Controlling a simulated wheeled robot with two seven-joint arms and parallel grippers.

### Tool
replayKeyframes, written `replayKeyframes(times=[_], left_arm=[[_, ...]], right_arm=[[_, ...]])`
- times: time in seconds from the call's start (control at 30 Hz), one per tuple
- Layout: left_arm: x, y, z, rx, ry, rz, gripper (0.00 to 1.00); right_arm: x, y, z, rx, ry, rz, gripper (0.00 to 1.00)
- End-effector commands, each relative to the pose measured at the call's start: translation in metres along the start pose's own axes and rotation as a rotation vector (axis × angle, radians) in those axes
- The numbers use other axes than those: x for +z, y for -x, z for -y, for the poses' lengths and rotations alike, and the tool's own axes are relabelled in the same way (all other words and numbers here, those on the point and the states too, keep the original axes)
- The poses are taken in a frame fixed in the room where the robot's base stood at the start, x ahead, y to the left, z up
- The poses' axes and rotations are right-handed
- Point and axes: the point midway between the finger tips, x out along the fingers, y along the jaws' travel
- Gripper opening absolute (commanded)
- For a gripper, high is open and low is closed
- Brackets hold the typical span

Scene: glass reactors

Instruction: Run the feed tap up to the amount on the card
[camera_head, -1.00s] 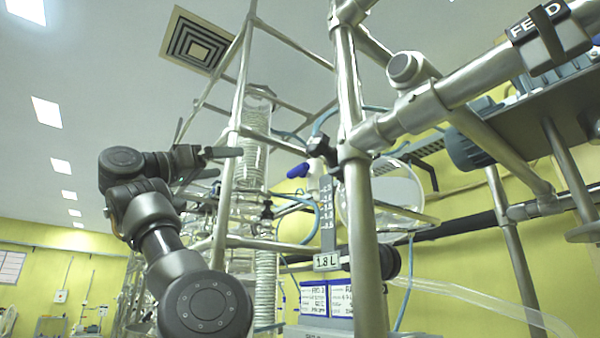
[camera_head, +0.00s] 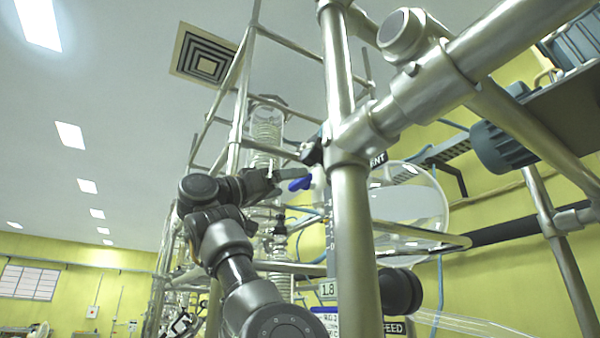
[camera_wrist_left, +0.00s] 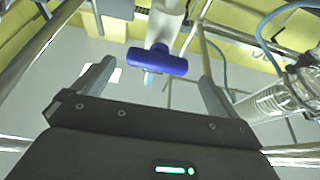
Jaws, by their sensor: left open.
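The tap's blue handle (camera_head: 300,184) sits on a white body, just left of a thick metal post in the head view. My left gripper (camera_head: 282,175) is close beside it on the left, fingers pointing at it. In the left wrist view the gripper (camera_wrist_left: 155,74) is open, and the blue handle (camera_wrist_left: 158,62) lies crosswise between the finger directions, apparently not gripped. Contact cannot be told. The card (camera_head: 328,290) reads 1.8; its right edge is hidden by the post. A grey marked scale (camera_head: 330,236) stands above it, partly hidden. My right gripper is not in view.
The thick steel post (camera_head: 349,210) and clamped rails stand right beside the tap. A round glass vessel (camera_head: 425,205) is behind the post. A coiled glass column (camera_head: 265,135) rises behind my left arm. A FEED label (camera_head: 396,327) shows low down.

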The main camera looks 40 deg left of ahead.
Motion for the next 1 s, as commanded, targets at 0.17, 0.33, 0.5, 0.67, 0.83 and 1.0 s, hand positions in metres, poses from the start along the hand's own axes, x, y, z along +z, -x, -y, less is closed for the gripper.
replayKeyframes(times=[0.17, 0.33, 0.5, 0.67, 0.83, 1.0], left_arm=[[-0.003, -0.032, -0.001, 0.003, 0.001, 0.002, 0.98], [-0.001, -0.045, -0.001, 0.003, 0.0, 0.001, 0.98], [0.001, -0.048, -0.001, 0.002, 0.0, -0.001, 0.98], [0.001, -0.048, -0.001, 0.003, 0.0, 0.0, 0.98], [0.001, -0.048, -0.001, 0.003, 0.0, 0.0, 0.77], [0.001, -0.048, -0.001, 0.003, 0.0, 0.0, 0.55]], right_arm=[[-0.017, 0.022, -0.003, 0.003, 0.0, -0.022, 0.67], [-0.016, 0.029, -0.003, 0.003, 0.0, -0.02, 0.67], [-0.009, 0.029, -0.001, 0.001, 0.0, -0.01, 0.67], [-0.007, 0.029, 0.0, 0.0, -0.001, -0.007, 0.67], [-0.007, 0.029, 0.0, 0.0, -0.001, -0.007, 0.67], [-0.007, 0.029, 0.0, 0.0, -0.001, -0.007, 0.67]])
